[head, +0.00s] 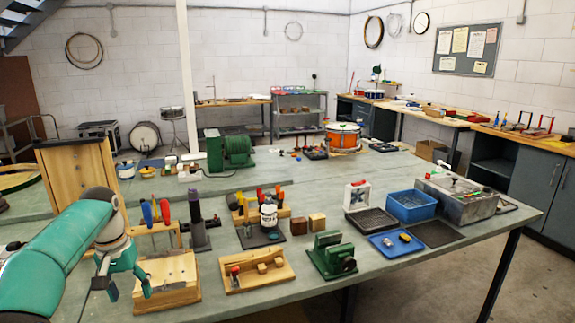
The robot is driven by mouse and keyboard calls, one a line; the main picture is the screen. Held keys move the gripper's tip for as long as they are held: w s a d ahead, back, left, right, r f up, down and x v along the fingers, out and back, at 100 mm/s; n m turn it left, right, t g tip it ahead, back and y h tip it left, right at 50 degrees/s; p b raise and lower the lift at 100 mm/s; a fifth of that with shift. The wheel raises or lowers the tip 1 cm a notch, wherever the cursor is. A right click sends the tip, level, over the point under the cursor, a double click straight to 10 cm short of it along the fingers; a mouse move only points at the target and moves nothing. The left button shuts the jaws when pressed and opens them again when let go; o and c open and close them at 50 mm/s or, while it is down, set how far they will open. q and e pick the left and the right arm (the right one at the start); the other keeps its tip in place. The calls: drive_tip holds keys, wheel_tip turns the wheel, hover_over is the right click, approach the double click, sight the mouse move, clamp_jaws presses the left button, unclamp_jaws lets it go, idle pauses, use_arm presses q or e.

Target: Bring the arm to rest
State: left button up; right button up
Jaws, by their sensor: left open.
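My left arm comes in from the left edge in teal. My left gripper (127,290) is open and points down over the front left of the green-grey bench (215,303). It is empty, with its fingers apart, just left of a wooden box (172,294). I cannot tell whether a finger touches the box. My right gripper does not show.
A screwdriver rack (153,226), a dark upright cylinder (196,225) and a wooden drawer cabinet (80,178) stand close to my left arm. A wooden tray (236,284), green vise (331,260) and blue bin (410,207) lie rightward. The bench's front middle is clear.

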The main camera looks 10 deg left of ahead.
use_arm(q)
drive_tip(key=d+f+m+h, duration=0.1)
drive_tip(key=d+f, duration=0.8)
drive_tip(key=f, duration=0.3)
drive_tip(key=d+f+m+h, duration=0.1)
drive_tip(key=d+f, duration=0.7)
drive_tip(key=f, duration=0.5)
drive_tip(key=s+d+f, duration=0.3)
drive_tip(key=s+d, duration=0.1)
drive_tip(key=s, duration=0.4)
drive_tip(key=s+d+f+h, duration=0.1)
drive_tip(key=s+d+f, duration=0.3)
drive_tip(key=s, duration=0.4)
drive_tip(key=s+d+f, duration=0.3)
drive_tip(key=s+d, duration=0.3)
drive_tip(key=s, duration=0.1)
drive_tip(key=shift+s+d+f+h, duration=0.25)
drive_tip(key=shift+s+f+h, duration=0.05)
drive_tip(key=shift+s+f, duration=0.1)
drive_tip(key=shift+c, duration=0.2)
